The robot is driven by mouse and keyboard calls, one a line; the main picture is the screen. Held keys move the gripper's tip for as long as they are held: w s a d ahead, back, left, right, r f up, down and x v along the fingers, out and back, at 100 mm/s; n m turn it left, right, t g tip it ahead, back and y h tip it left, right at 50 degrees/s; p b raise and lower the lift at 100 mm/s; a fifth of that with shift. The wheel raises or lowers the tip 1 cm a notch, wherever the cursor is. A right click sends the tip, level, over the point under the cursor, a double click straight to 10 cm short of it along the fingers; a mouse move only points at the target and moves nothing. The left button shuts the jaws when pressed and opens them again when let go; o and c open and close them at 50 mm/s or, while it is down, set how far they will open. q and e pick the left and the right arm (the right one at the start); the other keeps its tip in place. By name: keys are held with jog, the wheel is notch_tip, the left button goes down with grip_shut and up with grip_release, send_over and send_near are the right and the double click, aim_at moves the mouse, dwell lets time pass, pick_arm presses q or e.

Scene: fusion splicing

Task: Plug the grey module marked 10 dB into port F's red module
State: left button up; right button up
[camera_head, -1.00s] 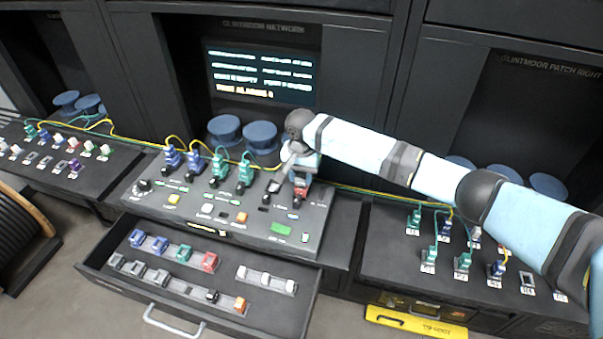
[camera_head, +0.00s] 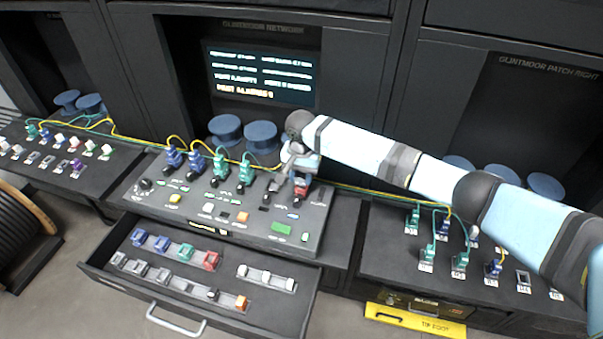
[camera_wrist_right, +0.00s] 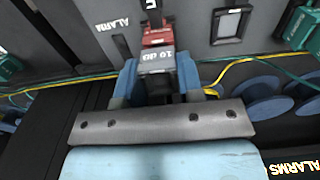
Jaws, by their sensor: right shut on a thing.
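My right gripper (camera_head: 303,165) points down over the right part of the central console, its blue fingers shut on the grey module. In the right wrist view the grey module (camera_wrist_right: 157,60), marked "10 dB", sits between the fingers (camera_wrist_right: 157,80). The red module (camera_wrist_right: 157,34) is directly beyond its end and lined up with it. They look to be touching or nearly so; I cannot tell how far the grey one is seated. In the head view the red module (camera_head: 301,191) shows just below the fingers. My left gripper is not in view.
Green plugs (camera_head: 245,172) and blue plugs (camera_head: 197,160) with cables stand left of the gripper on the console. An open drawer (camera_head: 185,316) below holds several modules. A yellow cable (camera_wrist_right: 235,65) runs close to the right finger. A screen (camera_head: 262,75) is behind.

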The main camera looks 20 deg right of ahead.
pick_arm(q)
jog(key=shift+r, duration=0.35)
pick_arm(e)
jog(key=shift+f, duration=0.5)
dwell(0.3)
jog(key=o, duration=0.9)
jog(key=shift+r, duration=0.35)
pick_arm(q)
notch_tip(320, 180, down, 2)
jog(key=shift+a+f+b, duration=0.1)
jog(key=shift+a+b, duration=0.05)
jog(key=shift+b, duration=0.6)
pick_arm(e)
notch_tip(320, 180, up, 13)
jog(key=shift+r, duration=0.1)
